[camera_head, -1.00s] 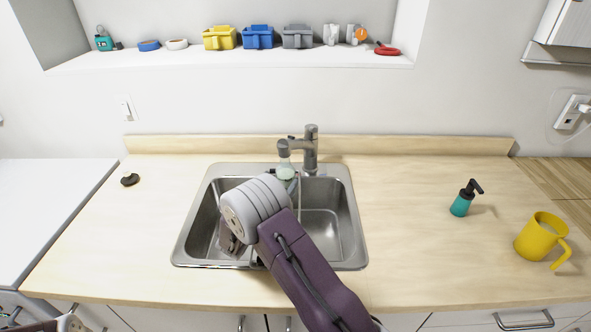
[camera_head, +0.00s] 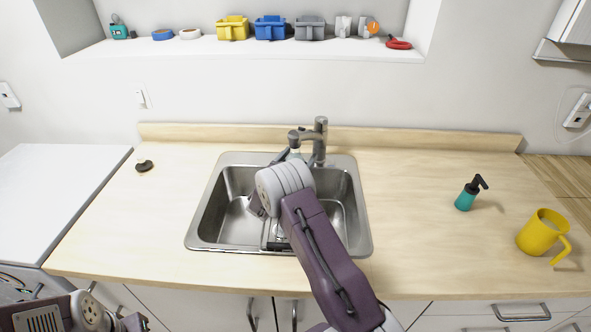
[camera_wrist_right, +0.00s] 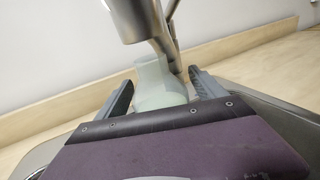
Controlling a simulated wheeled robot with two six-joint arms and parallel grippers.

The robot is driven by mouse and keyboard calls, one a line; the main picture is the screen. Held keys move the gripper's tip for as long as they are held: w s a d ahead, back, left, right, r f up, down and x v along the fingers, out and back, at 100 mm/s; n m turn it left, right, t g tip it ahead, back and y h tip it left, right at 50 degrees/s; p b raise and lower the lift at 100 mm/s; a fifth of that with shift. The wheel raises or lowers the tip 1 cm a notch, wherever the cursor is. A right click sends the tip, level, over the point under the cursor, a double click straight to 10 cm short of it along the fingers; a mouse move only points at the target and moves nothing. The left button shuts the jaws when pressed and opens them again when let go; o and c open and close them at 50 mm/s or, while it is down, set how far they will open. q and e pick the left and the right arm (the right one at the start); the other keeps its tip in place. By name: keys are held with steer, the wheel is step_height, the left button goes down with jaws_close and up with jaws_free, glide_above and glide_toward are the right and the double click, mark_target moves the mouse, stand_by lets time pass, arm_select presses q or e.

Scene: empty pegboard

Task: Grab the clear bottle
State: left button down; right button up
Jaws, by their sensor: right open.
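The clear bottle (camera_wrist_right: 158,88) is pale green and see-through. In the right wrist view it stands upright under the metal faucet (camera_wrist_right: 140,18), between the two grey fingers of my right gripper (camera_wrist_right: 161,82). The fingers are open, one on each side of it; whether either touches it I cannot tell. The purple gripper body hides its lower part. In the head view my right arm reaches over the sink, and only a small pale bit of the bottle (camera_head: 294,154) shows by the faucet. My left arm is at the lower left corner; its gripper's fingers cannot be made out.
The steel sink (camera_head: 204,225) lies below my right arm, with the faucet behind. A teal soap dispenser (camera_head: 466,198) and a yellow mug (camera_head: 537,236) stand on the right of the counter. A small dark object (camera_head: 144,166) lies on the left. The counter between is clear.

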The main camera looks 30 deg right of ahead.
steer(key=shift+s+a+r, duration=0.1)
steer(key=shift+a, duration=0.05)
steer(key=c, duration=1.2)
steer(key=shift+c, duration=1.4)
